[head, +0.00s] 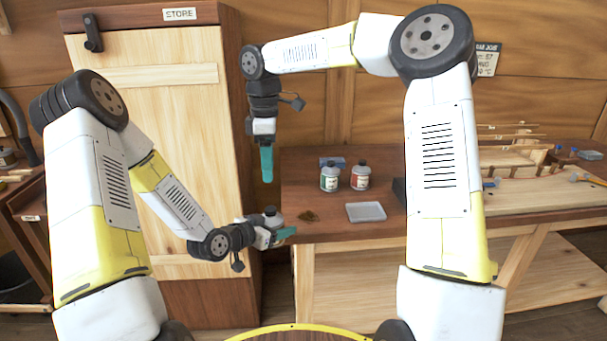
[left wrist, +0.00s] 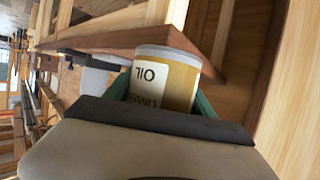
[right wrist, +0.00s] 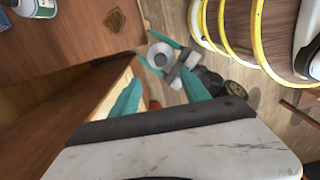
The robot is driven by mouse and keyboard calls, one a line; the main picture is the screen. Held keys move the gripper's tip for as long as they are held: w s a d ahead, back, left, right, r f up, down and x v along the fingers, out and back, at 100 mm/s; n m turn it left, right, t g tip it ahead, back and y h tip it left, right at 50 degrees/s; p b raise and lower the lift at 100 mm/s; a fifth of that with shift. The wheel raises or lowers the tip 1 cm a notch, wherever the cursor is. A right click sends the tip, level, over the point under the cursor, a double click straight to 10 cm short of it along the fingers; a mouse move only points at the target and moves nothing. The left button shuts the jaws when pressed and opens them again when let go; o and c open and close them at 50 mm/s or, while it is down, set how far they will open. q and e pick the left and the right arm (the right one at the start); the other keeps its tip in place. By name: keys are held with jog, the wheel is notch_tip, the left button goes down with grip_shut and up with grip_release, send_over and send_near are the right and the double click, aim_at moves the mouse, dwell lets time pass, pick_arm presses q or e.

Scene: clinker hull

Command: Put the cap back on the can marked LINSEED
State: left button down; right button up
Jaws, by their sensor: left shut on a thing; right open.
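My left gripper (head: 280,234) is shut on a can (head: 272,217) beside the bench's front left corner. In the left wrist view the can (left wrist: 180,80) is amber with a pale label reading OIL and a second, partly hidden word that looks like LINSEED. In the right wrist view its round top (right wrist: 160,55) shows as a pale ring with a grey middle; I cannot tell whether a cap is on it. My right gripper (head: 266,165) is open and empty, pointing down above and behind the held can. I cannot make out a loose cap.
A green-labelled can (head: 329,177) and a red-labelled can (head: 360,175) stand on the bench (head: 335,232), with a blue box (head: 333,161) behind. A grey tray (head: 366,212) and a brown patch (head: 309,216) are nearer. The STORE cabinet (head: 160,130) stands left.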

jog(key=shift+s+d+r, duration=0.1)
jog(key=s+d+r+m+t+y, duration=0.1)
jog(key=s+d+r+m+t, duration=0.1)
jog(key=s+d+m, duration=0.6)
jog(key=s+d+r+m+t+y, duration=0.1)
jog(key=s+d+r+m+t, duration=0.2)
jog(key=s+d+m, duration=0.6)
jog(key=s+d+t, duration=0.1)
jog(key=s+d, duration=0.1)
jog(key=s, duration=0.5)
jog(key=shift+r+m, duration=0.15)
jog(key=shift+m, duration=0.15)
jog(key=shift+s, duration=0.1)
